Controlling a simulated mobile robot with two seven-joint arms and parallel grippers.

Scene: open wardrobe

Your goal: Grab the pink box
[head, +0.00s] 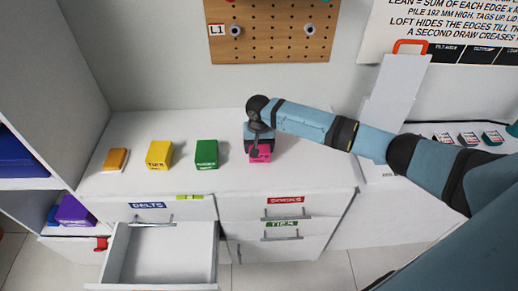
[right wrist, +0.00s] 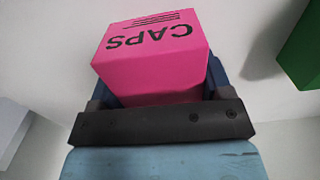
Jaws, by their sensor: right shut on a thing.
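The pink box (head: 261,152) is on the white dresser top in the head view, at the right end of a row of boxes. In the right wrist view the pink box (right wrist: 152,50) shows its face lettered "CAPS" and fills the space between the fingers. My right gripper (head: 260,143) comes down over the box from above and is shut on it; its dark blue fingers (right wrist: 160,92) lie along both sides. I cannot tell whether the box touches the dresser top. My left gripper is not in view.
A green box (head: 206,154), a yellow box (head: 159,155) and an orange box (head: 116,160) stand left of the pink one. Below, the belts drawer (head: 160,279) is pulled open. A pegboard (head: 271,38) hangs on the wall behind. A white panel (head: 391,95) stands at the right.

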